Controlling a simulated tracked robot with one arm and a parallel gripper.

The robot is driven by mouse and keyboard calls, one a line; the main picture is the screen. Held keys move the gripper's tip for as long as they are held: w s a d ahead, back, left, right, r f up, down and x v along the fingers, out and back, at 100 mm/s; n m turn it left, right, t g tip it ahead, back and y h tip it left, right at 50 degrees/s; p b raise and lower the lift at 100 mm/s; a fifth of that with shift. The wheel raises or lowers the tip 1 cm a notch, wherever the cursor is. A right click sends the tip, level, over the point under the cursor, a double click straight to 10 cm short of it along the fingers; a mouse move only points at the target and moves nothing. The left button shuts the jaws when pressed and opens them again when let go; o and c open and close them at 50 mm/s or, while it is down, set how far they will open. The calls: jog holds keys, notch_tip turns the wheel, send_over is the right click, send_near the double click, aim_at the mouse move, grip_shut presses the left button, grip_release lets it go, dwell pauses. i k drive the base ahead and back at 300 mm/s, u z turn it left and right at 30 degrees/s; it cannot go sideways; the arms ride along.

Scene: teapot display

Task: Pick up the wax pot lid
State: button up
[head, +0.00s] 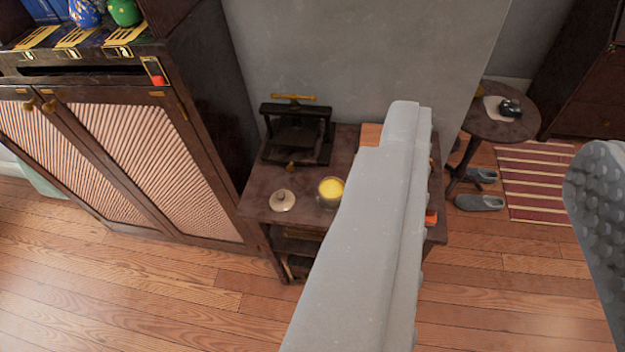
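The wax pot lid (282,200) is a small, round, pale beige disc with a knob on top. It lies on the front left part of a small dark wooden table (262,186). The wax pot (330,192), with bright yellow wax inside, stands just to the right of the lid. My gripper (505,145) is large in the foreground, with one grey finger at the centre and the other at the right edge. The fingers are wide apart with nothing between them. The lid is beyond the left finger and apart from it.
A black press (296,135) with a brass handle stands at the table's back left. A dark cabinet (150,150) with pleated panels is left of the table. At the right are a round side table (510,125), slippers (479,202) and a striped rug (535,185). The floor in front is clear.

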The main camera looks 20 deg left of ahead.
aim_at(283, 201)
jog(key=u, duration=0.2)
jog(key=i, duration=0.95)
jog(key=u, duration=0.65)
